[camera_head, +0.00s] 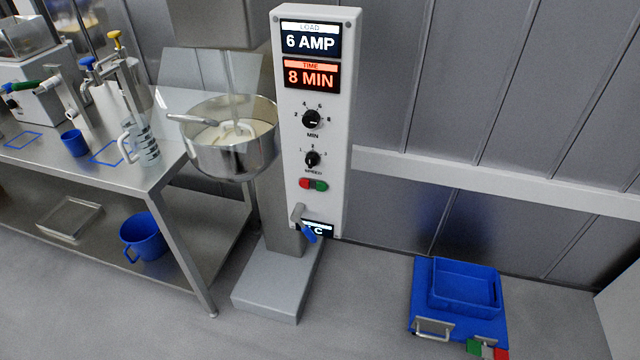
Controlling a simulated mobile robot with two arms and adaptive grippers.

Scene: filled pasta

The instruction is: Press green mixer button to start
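The green mixer button (321,186) is on the white control panel (339,130) of the mixer, right beside a red button (305,183). Both are below the speed knob (312,159). The panel's displays read "6 AMP" (310,41) and "8 MIN" (312,77). The steel mixer bowl (230,160) is to the left of the panel and holds a pale mass around the mixing tool. Nothing covers the green button. Neither of my grippers is in view.
A steel table (150,172) with several tools stands at the left, a blue bucket (146,238) on its lower shelf. A blue tray (462,291) is on the floor at the right. The floor between the mixer base (275,285) and the tray is clear.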

